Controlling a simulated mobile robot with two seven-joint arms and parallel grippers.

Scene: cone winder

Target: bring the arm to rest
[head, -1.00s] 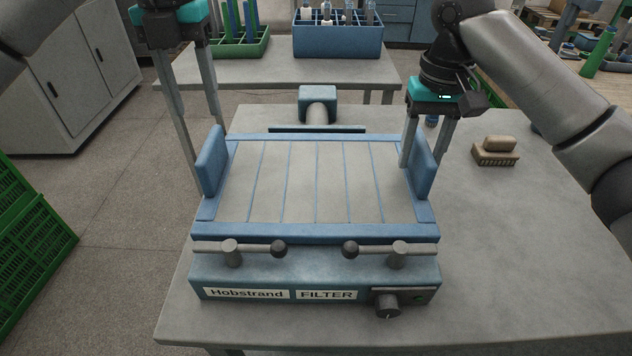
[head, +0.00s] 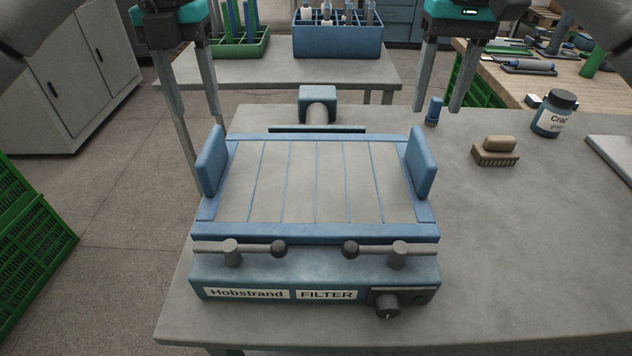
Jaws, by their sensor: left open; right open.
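My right gripper (head: 438,108) is open and empty, raised above the back right of the table, with its fingers pointing down and apart from the machine. My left gripper (head: 190,150) is open, its fingers pointing down beside the left blue side plate (head: 211,162) of the filter machine. I cannot tell whether a left finger touches that plate, which hides part of the finger's surroundings. The filter machine (head: 315,185) has a slatted grey bed in a blue frame and a right blue side plate (head: 421,164).
On the table (head: 530,270) to the right stand a brush (head: 495,152), a small blue bottle (head: 433,112) and a labelled jar (head: 553,114). A blue crate of bottles (head: 338,40) and a green rack (head: 240,42) stand behind. The table's right front is clear.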

